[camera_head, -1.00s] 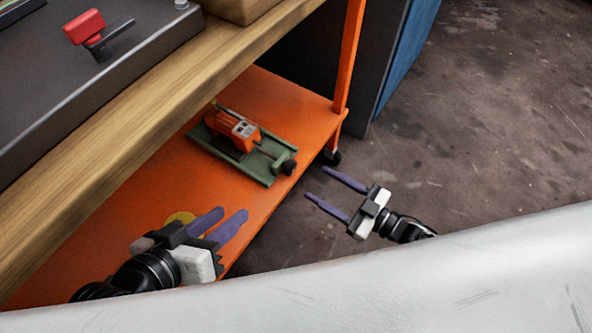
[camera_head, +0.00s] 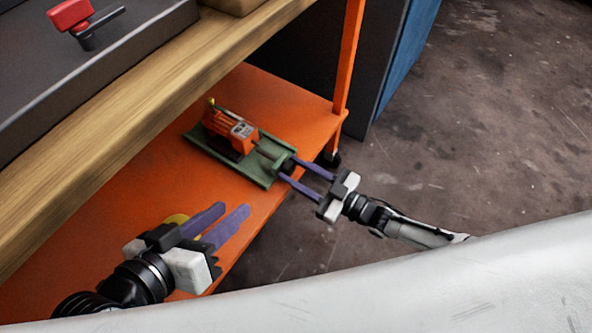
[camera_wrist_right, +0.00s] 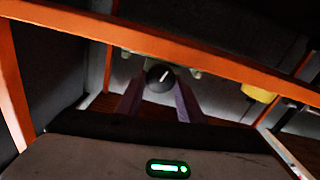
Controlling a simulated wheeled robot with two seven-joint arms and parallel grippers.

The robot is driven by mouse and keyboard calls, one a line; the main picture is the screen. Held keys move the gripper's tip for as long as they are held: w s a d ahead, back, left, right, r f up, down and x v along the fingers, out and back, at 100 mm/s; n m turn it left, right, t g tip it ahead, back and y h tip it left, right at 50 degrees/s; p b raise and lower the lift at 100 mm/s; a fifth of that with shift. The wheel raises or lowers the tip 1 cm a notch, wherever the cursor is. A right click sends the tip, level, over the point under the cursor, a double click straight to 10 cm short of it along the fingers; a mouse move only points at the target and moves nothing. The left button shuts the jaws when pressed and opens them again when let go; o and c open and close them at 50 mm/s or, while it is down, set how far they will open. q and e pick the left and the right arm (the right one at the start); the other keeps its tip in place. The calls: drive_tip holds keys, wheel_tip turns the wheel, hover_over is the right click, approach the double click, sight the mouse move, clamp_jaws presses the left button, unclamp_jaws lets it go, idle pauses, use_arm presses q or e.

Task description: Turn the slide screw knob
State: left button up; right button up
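The slide screw knob (camera_head: 289,166) is a small black knob at the near right end of a green slide base (camera_head: 246,170) that carries an orange device (camera_head: 229,130). In the right wrist view the knob (camera_wrist_right: 160,78) is round, with a white pointer line. My right gripper (camera_head: 292,168) is open, with its purple fingers reaching to either side of the knob. I cannot tell whether the fingers touch it. My left gripper (camera_head: 229,215) is open and empty above the orange shelf, left of the right gripper.
The green base rests on the orange shelf (camera_head: 130,200) under a wooden bench top (camera_head: 150,105). An orange post (camera_head: 349,60) stands beyond the knob. A yellow round thing (camera_head: 176,219) is partly hidden behind my left gripper. Open floor (camera_head: 480,130) lies to the right.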

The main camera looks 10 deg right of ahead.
drive_tip(key=c, duration=0.4)
drive_tip(key=shift+o, duration=0.2)
drive_tip(key=shift+n, duration=0.3)
drive_tip(key=shift+s+n, duration=0.1)
drive_tip(key=shift+n, duration=3)
drive_tip(key=shift+f, duration=0.1)
drive_tip(key=o, duration=1.1)
drive_tip(key=shift+a, duration=0.1)
drive_tip(key=shift+c, duration=0.2)
